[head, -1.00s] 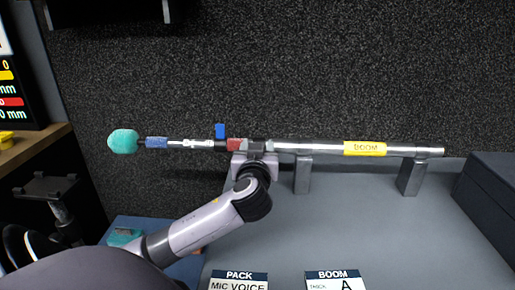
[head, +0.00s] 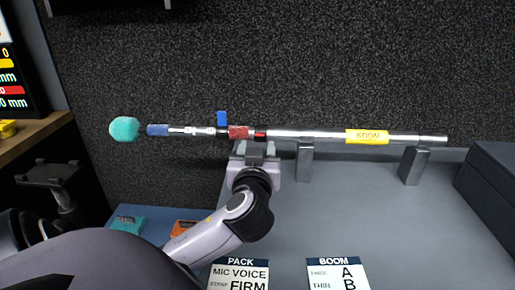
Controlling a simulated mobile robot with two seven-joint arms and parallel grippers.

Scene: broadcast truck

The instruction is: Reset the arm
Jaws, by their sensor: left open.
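My left arm comes in from the lower left, and its gripper (head: 254,149) is open just below the boom pole, near the red grip. The jaws look empty and apart from the pole. The boom pole (head: 310,135) lies level across two grey stands, with a yellow BOOM label (head: 367,136). At its left end are a red grip (head: 238,132), a blue lever (head: 221,118), a blue sleeve (head: 157,130) and a teal foam tip (head: 125,129). My right gripper does not show.
The stands (head: 305,163) and (head: 413,166) rise from a grey counter (head: 350,215). PACK (head: 240,275) and BOOM (head: 337,275) cards lie at its front. A dark case (head: 490,185) bounds the right. Teal and orange items lie at lower left. The counter's middle is clear.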

